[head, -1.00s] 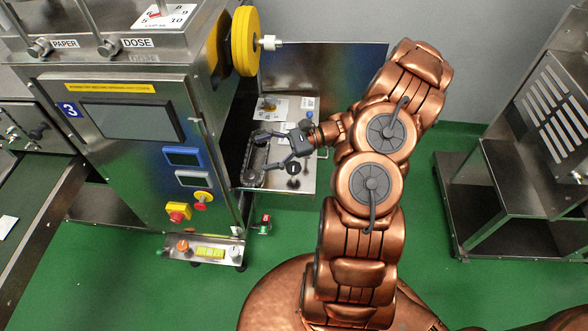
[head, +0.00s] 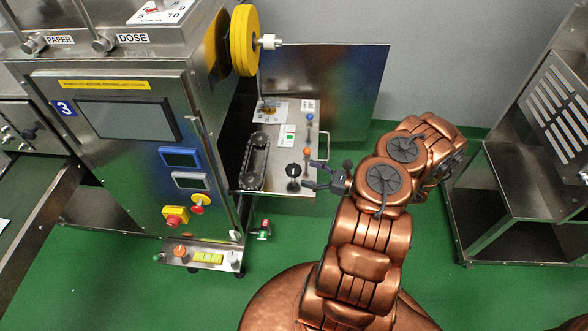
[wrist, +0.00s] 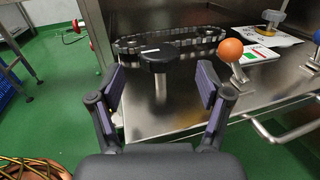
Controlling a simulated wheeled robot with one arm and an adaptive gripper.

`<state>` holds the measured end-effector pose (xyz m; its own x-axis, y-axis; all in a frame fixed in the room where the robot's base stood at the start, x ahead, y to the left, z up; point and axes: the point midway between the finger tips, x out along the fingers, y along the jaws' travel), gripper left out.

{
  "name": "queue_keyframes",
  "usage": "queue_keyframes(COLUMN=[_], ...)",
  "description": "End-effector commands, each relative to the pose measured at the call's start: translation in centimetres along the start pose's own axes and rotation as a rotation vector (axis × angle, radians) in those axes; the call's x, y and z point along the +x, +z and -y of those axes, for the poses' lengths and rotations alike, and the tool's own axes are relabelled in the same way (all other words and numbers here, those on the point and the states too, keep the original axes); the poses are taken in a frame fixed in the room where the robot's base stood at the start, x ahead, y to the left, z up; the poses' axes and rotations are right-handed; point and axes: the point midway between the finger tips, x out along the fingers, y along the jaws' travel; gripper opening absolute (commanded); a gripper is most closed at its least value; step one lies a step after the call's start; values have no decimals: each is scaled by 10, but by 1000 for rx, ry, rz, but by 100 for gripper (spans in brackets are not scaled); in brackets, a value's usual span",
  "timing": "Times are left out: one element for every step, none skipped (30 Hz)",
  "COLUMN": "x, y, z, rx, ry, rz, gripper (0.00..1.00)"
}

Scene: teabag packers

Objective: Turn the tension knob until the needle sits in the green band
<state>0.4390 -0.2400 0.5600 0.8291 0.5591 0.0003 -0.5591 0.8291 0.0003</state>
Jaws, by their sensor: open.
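A black round knob (head: 293,170) stands on a metal post at the near right corner of the steel shelf (head: 275,182). In the wrist view the black knob (wrist: 158,57) is straight ahead, its post between the lines of my two fingers. My gripper (head: 308,175) is open and empty, just right of the knob in the head view. The fingers (wrist: 160,82) are apart, and contact with the knob is not visible. A small white plate with green and red marks (wrist: 262,54) lies behind it. I cannot make out a needle or whether this is the gauge.
An orange ball-topped lever (wrist: 230,50) stands close right of the knob. A chain loop (head: 256,160) lies left of it. A blue-topped lever (head: 309,118) and a card with a brass-coloured part (head: 268,108) are farther back. A handle rail (head: 323,146) edges the shelf's right side.

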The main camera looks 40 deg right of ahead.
Motion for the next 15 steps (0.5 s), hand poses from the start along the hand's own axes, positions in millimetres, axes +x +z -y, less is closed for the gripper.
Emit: queue_keyframes(x=[8, 13, 20, 24, 28, 34, 38, 42, 46, 49, 51, 54, 56, 57, 59], y=[0, 0, 0, 0, 0, 0, 0, 0, 0, 0, 0, 0, 0, 0, 0], z=[-1, -2, -2, -2, -2, -2, -2, -2, -2, -2, -2, -2, -2, -2, -2], rx=[1, 1, 1, 2, 2, 2, 2, 1, 2, 2, 2, 2, 2, 1, 1], ry=[4, 5, 6, 6, 5, 5, 4, 5, 5, 4, 5, 4, 4, 4, 4], rz=[0, 0, 0, 0, 0, 0, 0, 0, 0, 0, 0, 0, 0, 0, 0], gripper=[77, 77, 77, 77, 77, 77, 77, 77, 77, 77, 77, 77, 77, 77, 77])
